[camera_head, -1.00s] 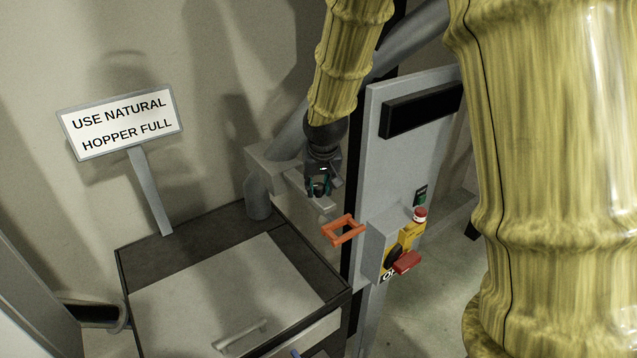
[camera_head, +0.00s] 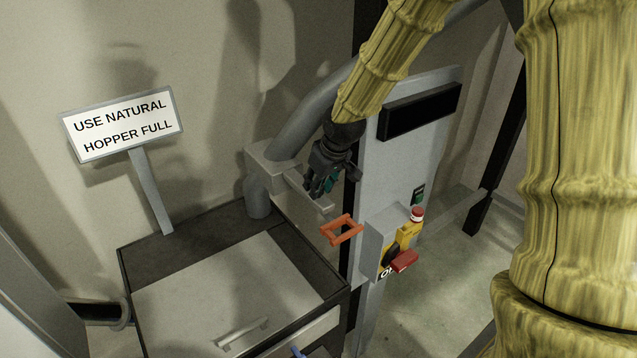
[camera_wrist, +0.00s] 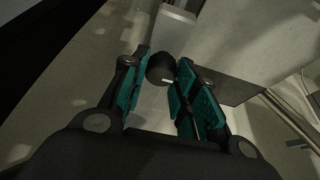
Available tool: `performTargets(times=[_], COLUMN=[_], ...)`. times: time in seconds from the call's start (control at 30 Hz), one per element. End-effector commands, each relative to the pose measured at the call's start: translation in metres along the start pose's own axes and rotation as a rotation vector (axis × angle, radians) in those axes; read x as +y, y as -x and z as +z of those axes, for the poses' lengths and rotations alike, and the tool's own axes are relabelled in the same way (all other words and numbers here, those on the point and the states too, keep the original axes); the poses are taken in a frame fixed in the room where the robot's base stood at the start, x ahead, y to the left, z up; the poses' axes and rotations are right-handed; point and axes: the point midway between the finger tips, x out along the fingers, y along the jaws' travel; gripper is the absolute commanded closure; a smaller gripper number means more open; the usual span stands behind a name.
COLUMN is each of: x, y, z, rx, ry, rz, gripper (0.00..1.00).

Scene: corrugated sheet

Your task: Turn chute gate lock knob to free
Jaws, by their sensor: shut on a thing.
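The lock knob (camera_wrist: 160,66) is dark and round with a small pale mark, and it sits between my fingertips in the wrist view. My gripper (camera_wrist: 164,62) is shut on it, with a teal-padded finger on each side. In the head view my gripper (camera_head: 318,184) is at the grey plate (camera_head: 319,204) of the chute, tilted, and its fingers hide most of the knob there. I cannot read the knob's turned position.
An orange handle (camera_head: 341,230) juts out just below and right. A grey panel (camera_head: 408,160) carries a red button (camera_head: 417,214) and a yellow-and-red switch (camera_head: 404,261). A sign (camera_head: 122,124) reads "USE NATURAL HOPPER FULL". A lidded bin (camera_head: 225,295) stands below.

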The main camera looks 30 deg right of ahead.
Motion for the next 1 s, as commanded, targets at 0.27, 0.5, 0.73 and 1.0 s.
performTargets(times=[0.27,0.5,0.73,1.0], x=[0.001,0.001,0.0,0.0], y=[0.001,0.001,0.0,0.013], z=[-0.002,-0.001,0.0,-0.001], rx=[0.004,0.002,0.001,0.001], ry=[0.002,0.001,0.001,0.001], rz=[0.001,0.001,0.0,0.0], gripper=[0.94,0.49,0.49,0.49])
